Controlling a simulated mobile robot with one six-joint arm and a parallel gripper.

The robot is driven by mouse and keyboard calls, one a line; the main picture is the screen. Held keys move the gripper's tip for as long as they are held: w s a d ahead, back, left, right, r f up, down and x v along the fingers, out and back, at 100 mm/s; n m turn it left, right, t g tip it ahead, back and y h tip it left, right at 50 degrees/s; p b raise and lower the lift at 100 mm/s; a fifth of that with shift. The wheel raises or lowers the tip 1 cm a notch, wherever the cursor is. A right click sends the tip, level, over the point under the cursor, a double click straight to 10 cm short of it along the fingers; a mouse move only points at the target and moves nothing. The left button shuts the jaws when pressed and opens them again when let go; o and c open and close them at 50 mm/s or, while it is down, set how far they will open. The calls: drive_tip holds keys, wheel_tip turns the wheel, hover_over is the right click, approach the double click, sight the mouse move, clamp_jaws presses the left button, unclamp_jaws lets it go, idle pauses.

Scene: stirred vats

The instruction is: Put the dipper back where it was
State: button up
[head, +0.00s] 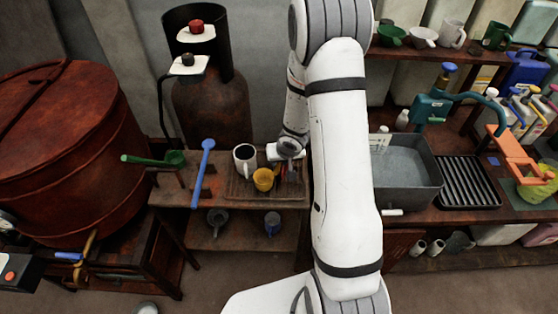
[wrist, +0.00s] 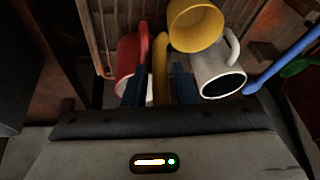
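A yellow dipper (head: 264,179) has its cup low over the wooden tray (head: 236,190), in front of the white mug (head: 245,158). In the wrist view its cup (wrist: 195,25) is beside the white mug (wrist: 220,72), and a yellow handle-like strip (wrist: 160,70) runs between my fingers. My gripper (head: 288,163) is over the tray's right part and appears shut on that strip; the fingertips are partly hidden by my arm. A red mug (wrist: 128,55) is by the left finger. A green dipper (head: 155,159) and a blue dipper (head: 204,165) lie on the bench to the left.
A rusty vat (head: 65,150) stands at far left and a gas cylinder (head: 212,110) behind the bench. A grey sink (head: 405,170) and a black rack (head: 468,182) are right of my arm. Mugs (head: 452,35) stand on the shelf above.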

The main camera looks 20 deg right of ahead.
drive_tip(key=shift+o, duration=1.1)
